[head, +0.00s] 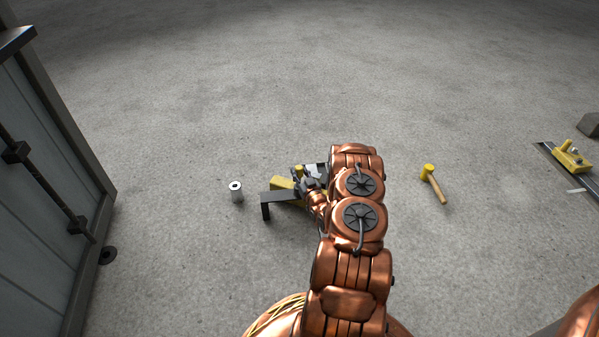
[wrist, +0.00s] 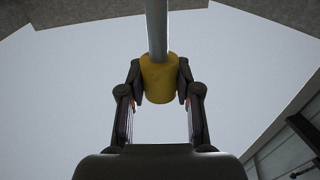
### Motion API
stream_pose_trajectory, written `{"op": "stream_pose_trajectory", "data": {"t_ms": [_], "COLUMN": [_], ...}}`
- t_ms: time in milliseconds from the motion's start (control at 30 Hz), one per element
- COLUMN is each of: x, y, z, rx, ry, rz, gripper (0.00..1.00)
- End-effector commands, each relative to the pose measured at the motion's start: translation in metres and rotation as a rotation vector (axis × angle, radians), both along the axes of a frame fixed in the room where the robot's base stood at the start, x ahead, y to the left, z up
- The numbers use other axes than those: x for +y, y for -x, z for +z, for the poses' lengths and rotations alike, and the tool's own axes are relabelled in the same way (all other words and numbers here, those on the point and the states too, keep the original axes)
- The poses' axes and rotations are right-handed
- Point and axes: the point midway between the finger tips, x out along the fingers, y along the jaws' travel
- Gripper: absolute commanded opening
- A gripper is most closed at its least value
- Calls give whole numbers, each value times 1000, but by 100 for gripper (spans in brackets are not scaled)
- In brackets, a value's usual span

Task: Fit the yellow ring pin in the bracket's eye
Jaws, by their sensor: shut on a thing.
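My gripper (wrist: 159,82) is shut on the yellow part of the ring pin (wrist: 159,84) in the wrist view. The pin's grey metal shaft (wrist: 157,25) runs out from between the fingers to the top edge. In the head view my gripper (head: 303,180) is just left of my arm, with a small yellow bit (head: 299,170) at its fingers, likely the pin. A low black bracket (head: 277,197) with yellow parts stands on the floor, beside or under the gripper. My gripper and arm partly cover it. I cannot make out its eye, nor whether the pin touches it.
A pale hollow cylinder (head: 236,191) stands left of the bracket. A yellow mallet (head: 432,182) lies right of my arm. A yellow tool on a dark rail (head: 570,157) is at the far right. A grey cabinet wall (head: 45,200) bounds the left. The floor beyond is clear.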

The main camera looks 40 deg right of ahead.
Motion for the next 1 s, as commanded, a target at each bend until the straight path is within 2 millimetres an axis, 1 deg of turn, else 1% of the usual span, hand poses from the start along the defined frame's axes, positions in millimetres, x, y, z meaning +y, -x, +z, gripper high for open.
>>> {"op": "stream_pose_trajectory", "data": {"t_ms": [1000], "x": [0], "y": [0], "z": [-25], "rx": [-1], "ry": [0], "rz": [1], "gripper": [0]}}
